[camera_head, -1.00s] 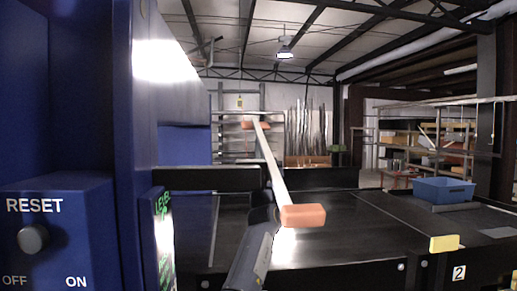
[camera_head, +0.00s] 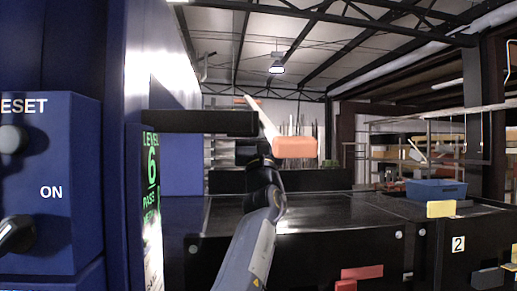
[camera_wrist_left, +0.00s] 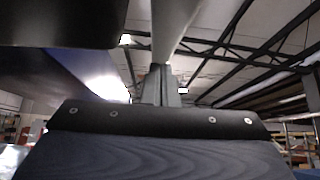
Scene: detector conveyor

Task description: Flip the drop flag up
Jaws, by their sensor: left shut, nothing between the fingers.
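The drop flag is a pale bar (camera_head: 268,124) with an orange block (camera_head: 295,147) at its near end and a smaller orange piece at its far end. It slants from upper left down toward me. My left arm comes up from the bottom, and its gripper (camera_head: 262,152) is just below and left of the near block. In the left wrist view the gripper's fingers (camera_wrist_left: 161,85) are shut and empty, with the pale bar (camera_wrist_left: 175,28) overhead. Whether they touch the bar is unclear. My right gripper is not in view.
A blue cabinet with a switch panel (camera_head: 50,160) stands close on the left, beside a lit level display (camera_head: 151,185). A black beam (camera_head: 200,122) juts out from it. The conveyor (camera_head: 330,212) runs behind, with a blue bin (camera_head: 436,191) at right. Red parts (camera_head: 360,273) are low.

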